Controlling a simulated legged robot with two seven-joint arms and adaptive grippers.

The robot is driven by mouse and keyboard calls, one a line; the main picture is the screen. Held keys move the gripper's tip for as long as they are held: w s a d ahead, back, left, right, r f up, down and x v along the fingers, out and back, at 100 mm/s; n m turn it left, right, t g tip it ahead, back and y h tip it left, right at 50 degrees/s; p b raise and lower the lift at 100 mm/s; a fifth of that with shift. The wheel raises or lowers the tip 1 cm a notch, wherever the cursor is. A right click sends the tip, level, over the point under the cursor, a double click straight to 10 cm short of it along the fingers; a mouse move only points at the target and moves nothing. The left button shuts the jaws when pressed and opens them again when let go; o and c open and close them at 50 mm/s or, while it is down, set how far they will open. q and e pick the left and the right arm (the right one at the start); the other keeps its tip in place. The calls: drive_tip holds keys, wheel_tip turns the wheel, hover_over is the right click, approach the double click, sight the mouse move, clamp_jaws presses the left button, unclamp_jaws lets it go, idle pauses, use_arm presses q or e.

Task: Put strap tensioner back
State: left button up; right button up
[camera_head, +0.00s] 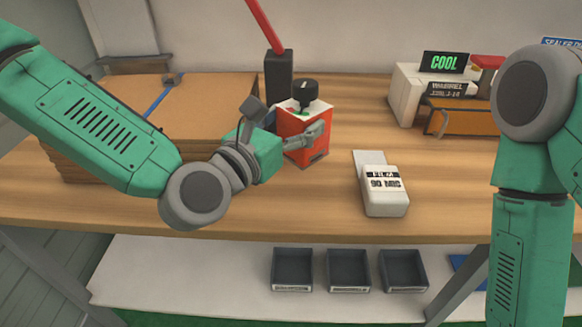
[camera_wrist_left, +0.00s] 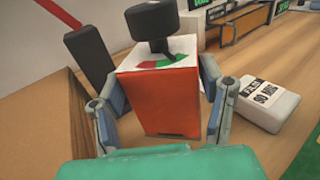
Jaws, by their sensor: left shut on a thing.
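An orange box-shaped device (camera_head: 302,150), which I take for the strap tensioner, stands upright on the wooden workbench (camera_head: 240,213). It has a white top with green and red marks and a black knob. My left gripper (camera_head: 290,128) is shut on it, one finger on each side. In the left wrist view the orange device (camera_wrist_left: 168,100) sits between the two fingers of the left gripper (camera_wrist_left: 162,110).
A black holder (camera_head: 278,76) with a red bar stands just behind the device. Stacked cardboard (camera_head: 200,98) lies left. A white device (camera_head: 383,190) lies right, with a sealer (camera_head: 407,95) farther back. Small dark bins (camera_head: 348,270) sit on the lower shelf. The bench's front middle is clear.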

sight(286, 154)
use_arm(q)
drive_tip(key=a+f, duration=0.1)
drive_tip(key=f, duration=0.2)
drive_tip(key=shift+w+a, duration=0.15)
drive_tip(key=shift+a, duration=0.25)
wheel_tip(286, 154, down, 4)
drive_tip(key=shift+r+b, duration=0.2)
drive_tip(key=shift+b, duration=0.45)
drive_tip(key=shift+d+f, duration=0.1)
drive_tip(key=shift+d, duration=0.5)
drive_tip(key=shift+a, duration=0.1)
drive_tip(key=o, duration=1.4)
drive_tip(key=shift+a+f, duration=0.15)
drive_tip(key=shift+a, duration=0.55)
drive_tip(key=shift+d, duration=0.55)
drive_tip(key=p+v, duration=0.1)
drive_tip(key=v, duration=1)
drive_tip(key=shift+a, duration=0.35)
drive_tip(key=shift+s+p, duration=0.3)
drive_tip(key=shift+s, duration=0.25)
use_arm(e)
drive_tip(key=shift+a+r, duration=0.1)
drive_tip(key=shift+a, duration=0.25)
use_arm(q)
drive_tip(key=shift+a, duration=0.2)
use_arm(e)
drive_tip(key=shift+a, duration=0.2)
